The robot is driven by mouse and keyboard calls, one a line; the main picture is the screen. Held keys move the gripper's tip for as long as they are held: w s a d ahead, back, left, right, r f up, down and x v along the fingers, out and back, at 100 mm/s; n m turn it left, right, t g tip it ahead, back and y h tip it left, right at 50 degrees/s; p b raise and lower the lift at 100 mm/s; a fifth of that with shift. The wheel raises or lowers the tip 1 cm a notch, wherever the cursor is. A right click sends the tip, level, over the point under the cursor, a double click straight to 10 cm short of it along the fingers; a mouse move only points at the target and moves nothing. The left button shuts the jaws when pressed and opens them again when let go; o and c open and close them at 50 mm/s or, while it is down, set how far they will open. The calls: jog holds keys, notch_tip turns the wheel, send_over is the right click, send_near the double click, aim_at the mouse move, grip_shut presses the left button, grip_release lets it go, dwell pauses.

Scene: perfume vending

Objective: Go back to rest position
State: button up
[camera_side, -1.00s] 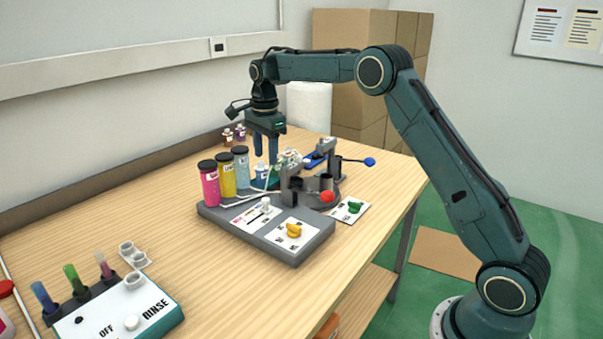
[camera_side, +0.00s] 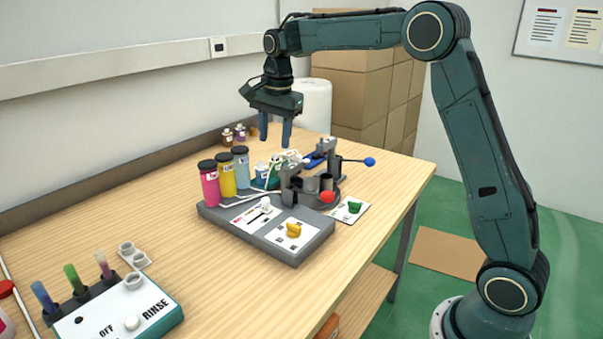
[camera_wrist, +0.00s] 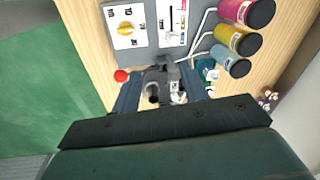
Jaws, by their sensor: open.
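My gripper (camera_side: 275,133) is open and empty, with its two fingers pointing down. It hangs in the air above the back part of the perfume machine (camera_side: 290,250), apart from everything below it. In the wrist view my open fingers (camera_wrist: 160,92) straddle the dark metal holder of the machine seen below. The machine carries pink (camera_side: 209,184), yellow (camera_side: 226,175) and blue (camera_side: 241,168) bottles at its left, a yellow knob (camera_side: 294,230) and a white slider (camera_side: 266,204) in front.
A lever with a blue ball (camera_side: 369,162) sticks out right, and a red ball (camera_side: 328,196) is in front. A green knob (camera_side: 354,207) lies right. Small bottles (camera_side: 240,133) stand behind. The rinse station (camera_side: 125,310) is front left. Cardboard boxes (camera_side: 350,95) stand behind the table.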

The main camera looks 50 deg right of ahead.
jog(key=s+a+r+n+t, duration=0.1)
jog(key=s+a+r+n, duration=0.2)
jog(key=s, duration=0.5)
jog(key=s+a+r+n+t, duration=0.1)
jog(key=s+a+r+n, duration=0.15)
jog(key=s+n, duration=0.45)
jog(key=s+a+f+n+t, duration=0.1)
jog(key=s+f+n, duration=0.1)
jog(key=s, duration=0.7)
jog(key=s+a+f+n+t, duration=0.1)
jog(key=s+f+n, duration=0.2)
jog(key=s, duration=0.7)
jog(key=shift+n, duration=0.6)
jog(key=shift+f, duration=0.1)
